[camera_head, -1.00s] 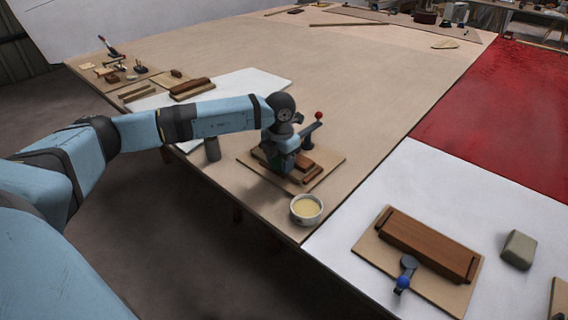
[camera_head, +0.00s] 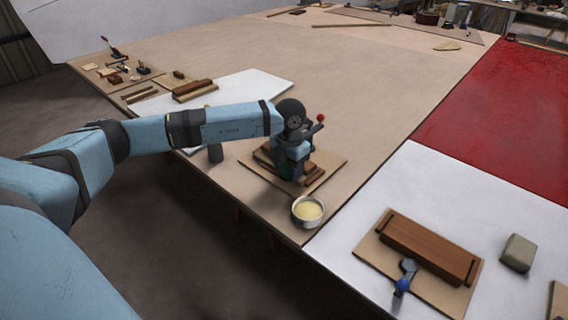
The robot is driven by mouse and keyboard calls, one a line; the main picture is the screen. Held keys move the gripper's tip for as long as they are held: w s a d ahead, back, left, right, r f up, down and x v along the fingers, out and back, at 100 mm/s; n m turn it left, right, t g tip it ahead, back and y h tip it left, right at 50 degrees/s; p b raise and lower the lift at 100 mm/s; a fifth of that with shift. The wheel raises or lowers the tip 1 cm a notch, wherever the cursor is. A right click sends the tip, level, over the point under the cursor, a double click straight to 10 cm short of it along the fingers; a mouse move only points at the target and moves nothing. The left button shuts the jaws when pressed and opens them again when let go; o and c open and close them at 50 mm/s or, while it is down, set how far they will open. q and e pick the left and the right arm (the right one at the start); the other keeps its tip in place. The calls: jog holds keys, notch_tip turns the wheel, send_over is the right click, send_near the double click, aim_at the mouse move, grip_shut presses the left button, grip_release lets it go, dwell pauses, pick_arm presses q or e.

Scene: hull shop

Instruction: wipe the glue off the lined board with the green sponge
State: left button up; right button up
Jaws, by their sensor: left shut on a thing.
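My left gripper (camera_head: 290,175) points down over a light plywood base (camera_head: 333,164) that carries reddish-brown wooden pieces (camera_head: 315,177) and a red-knobbed clamp (camera_head: 320,118). A little dark green shows at its fingers, which fits the green sponge (camera_head: 283,171); the gripper is shut on it. The arm and gripper hide most of the sponge and of the wood under it. I cannot make out lines or glue on the wood, nor whether the sponge touches it. My right gripper is out of view.
A white bowl of pale yellow stuff (camera_head: 307,211) stands just in front of the base. A dark cylinder (camera_head: 215,152) stands left. A second base (camera_head: 442,292) with a brown block and blue-knobbed clamp lies right, near a grey block (camera_head: 518,253).

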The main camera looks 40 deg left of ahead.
pick_arm(q)
jog(key=shift+s+d, duration=0.15)
jog(key=shift+d, duration=1.25)
jog(key=shift+a, duration=1.6)
jog(key=shift+w+a+f, duration=0.1)
jog(key=shift+w+a, duration=0.05)
jog(key=shift+a, duration=0.8)
jog(key=shift+w+a, duration=0.15)
jog(key=shift+a, duration=0.8)
notch_tip(320, 180, up, 7)
jog(key=p, duration=0.4)
jog(key=shift+p, duration=0.3)
